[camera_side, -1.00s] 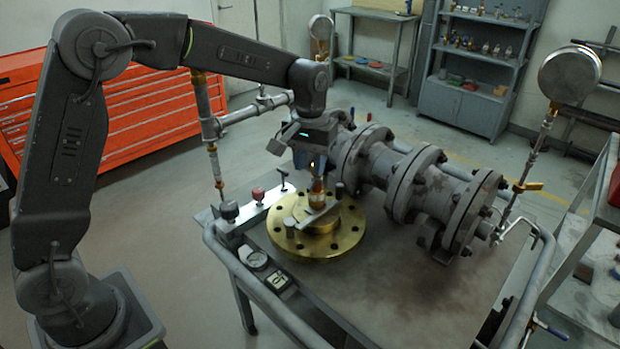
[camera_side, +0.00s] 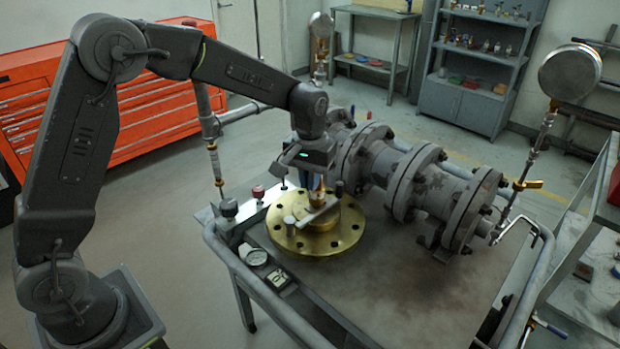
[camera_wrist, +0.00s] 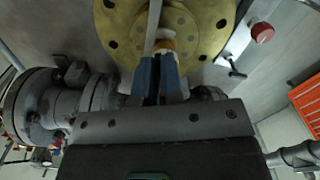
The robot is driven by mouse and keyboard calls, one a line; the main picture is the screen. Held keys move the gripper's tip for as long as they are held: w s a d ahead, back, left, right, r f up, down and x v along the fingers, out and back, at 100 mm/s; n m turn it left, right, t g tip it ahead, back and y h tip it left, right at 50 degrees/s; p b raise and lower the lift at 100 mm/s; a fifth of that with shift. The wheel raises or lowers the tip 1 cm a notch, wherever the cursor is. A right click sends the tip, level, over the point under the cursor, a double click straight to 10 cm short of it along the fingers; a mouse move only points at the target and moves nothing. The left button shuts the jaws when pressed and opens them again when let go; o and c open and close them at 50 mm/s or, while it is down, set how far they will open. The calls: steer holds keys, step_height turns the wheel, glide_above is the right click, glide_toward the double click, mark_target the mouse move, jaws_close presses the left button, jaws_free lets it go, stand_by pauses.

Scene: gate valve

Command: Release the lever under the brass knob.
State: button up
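The brass knob (camera_side: 317,197) stands upright over the middle of the round brass flange (camera_side: 343,241). The grey lever (camera_side: 316,215) is a flat bar lying across the flange hub below the knob. It also shows as a pale strip in the wrist view (camera_wrist: 152,22). My gripper (camera_side: 316,184) points down from above, with its blue fingertips at the knob. In the wrist view, the fingertips (camera_wrist: 159,58) are a little apart and overlap the orange-brown knob (camera_wrist: 165,44). The fingers hide part of it, so I cannot tell whether they press on it.
A grey flanged pipe valve (camera_side: 408,181) stands close behind and right of the brass flange. A red knob (camera_side: 258,191) and a dark knob (camera_side: 229,208) sit left of it. The tabletop (camera_side: 420,291) at front right is clear.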

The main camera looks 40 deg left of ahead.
jaws_close()
steer(key=shift+w+d+n, duration=0.1)
steer(key=shift+d+n, duration=0.05)
steer(key=shift+n, duration=0.35)
steer(key=o, duration=0.6)
jaws_free()
steer(key=shift+r, duration=0.1)
step_height(320, 180, up, 14)
steer(key=shift+f, duration=0.15)
